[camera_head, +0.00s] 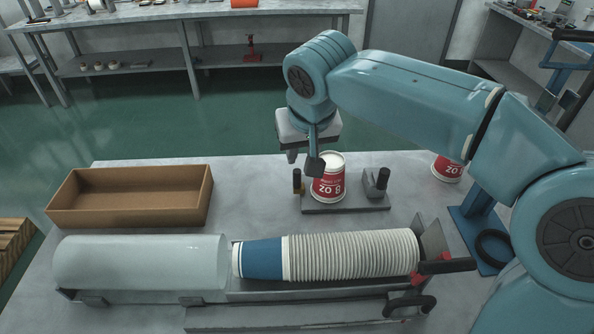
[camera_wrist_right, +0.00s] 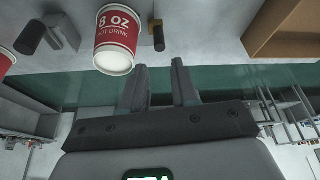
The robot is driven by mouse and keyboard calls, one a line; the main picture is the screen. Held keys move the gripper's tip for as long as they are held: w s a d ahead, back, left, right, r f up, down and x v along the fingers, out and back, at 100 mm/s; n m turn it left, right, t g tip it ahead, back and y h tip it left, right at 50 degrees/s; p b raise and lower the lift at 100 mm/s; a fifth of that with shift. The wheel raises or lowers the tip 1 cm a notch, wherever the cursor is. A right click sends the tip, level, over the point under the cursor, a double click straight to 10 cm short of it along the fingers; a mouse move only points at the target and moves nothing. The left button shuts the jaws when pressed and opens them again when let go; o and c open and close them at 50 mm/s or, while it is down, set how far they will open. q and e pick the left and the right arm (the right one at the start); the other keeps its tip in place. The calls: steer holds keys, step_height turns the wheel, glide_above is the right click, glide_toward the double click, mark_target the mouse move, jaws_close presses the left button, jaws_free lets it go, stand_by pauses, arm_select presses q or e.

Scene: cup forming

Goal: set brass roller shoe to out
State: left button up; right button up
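The brass roller shoe (camera_head: 298,182) is a small upright post with a brass-coloured part, at the left end of a grey fixture base (camera_head: 345,206). It also shows in the right wrist view (camera_wrist_right: 158,36), beside a red and white "8 oz" cup (camera_head: 328,180). The cup stands on the fixture between this post and a dark roller block (camera_head: 380,182) at the right end. The gap between shoe and cup is small; I cannot tell if they touch. My right gripper (camera_head: 303,161) is open and empty, close to the shoe and apart from it. My left gripper is not in view.
An open cardboard box (camera_head: 130,170) lies at the left. In front, a clear tube (camera_head: 140,262) and a long stack of nested cups (camera_head: 350,256) lie in a trough with red-marked black handles (camera_head: 447,266). Another red cup (camera_head: 447,168) stands at the right, partly behind my arm.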

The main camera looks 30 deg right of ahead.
mark_target(297, 170)
steer(key=x, duration=0.9)
steer(key=shift+s, duration=0.1)
steer(key=shift+w+f, duration=0.25)
steer(key=shift+f, duration=0.05)
steer(key=shift+s+r, duration=0.1)
jaws_close()
